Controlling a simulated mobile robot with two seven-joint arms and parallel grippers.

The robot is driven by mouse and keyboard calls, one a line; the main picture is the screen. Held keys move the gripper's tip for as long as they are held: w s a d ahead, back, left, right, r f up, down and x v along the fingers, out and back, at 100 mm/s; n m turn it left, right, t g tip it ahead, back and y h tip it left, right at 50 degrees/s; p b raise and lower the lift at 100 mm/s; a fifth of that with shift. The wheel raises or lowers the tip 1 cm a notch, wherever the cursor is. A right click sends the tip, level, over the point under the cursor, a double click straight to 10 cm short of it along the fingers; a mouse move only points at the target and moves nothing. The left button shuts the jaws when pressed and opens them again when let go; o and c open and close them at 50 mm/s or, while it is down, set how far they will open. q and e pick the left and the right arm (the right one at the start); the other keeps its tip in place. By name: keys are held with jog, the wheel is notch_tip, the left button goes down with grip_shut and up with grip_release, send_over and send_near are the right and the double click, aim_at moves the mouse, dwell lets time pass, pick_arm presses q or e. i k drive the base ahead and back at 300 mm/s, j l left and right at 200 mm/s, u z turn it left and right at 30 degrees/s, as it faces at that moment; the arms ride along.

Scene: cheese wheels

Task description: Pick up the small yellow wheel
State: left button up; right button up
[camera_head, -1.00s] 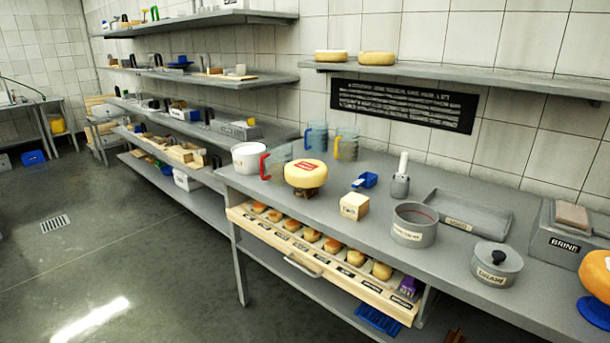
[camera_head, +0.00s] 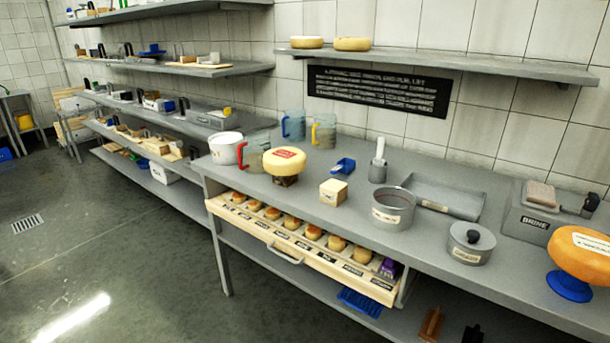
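Several small yellow-orange wheels sit in a row in the open wooden drawer (camera_head: 262,228) under the counter; one of them is the rightmost wheel (camera_head: 363,255). A larger pale-yellow wheel (camera_head: 284,160) with a red label rests on a small dark stand on the counter. Two pale-yellow wheels, a left one (camera_head: 307,42) and a right one (camera_head: 352,44), lie on the upper wall shelf. A large orange wheel (camera_head: 580,252) sits on a blue stand at the right edge. I cannot tell which is the task's wheel. Neither gripper is in view.
The grey counter (camera_head: 300,215) also holds a pale block (camera_head: 333,192), a blue scoop (camera_head: 343,166), a round metal pot (camera_head: 393,207), a lidded pot (camera_head: 471,243), a tray (camera_head: 447,196) and clear jugs. The floor (camera_head: 130,270) before the drawer is clear.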

aim_at(283, 161)
jog(key=i+j+z, duration=0.15)
jog(key=i+j, duration=0.25)
jog(key=i+j+z, duration=0.2)
jog(key=i+j, duration=0.25)
jog(key=i+j+z, duration=0.15)
jog(key=i+j, duration=0.25)
jog(key=j, duration=0.15)
jog(key=i+j+z, duration=0.2)
jog(key=i+j, duration=0.2)
jog(key=j, duration=0.15)
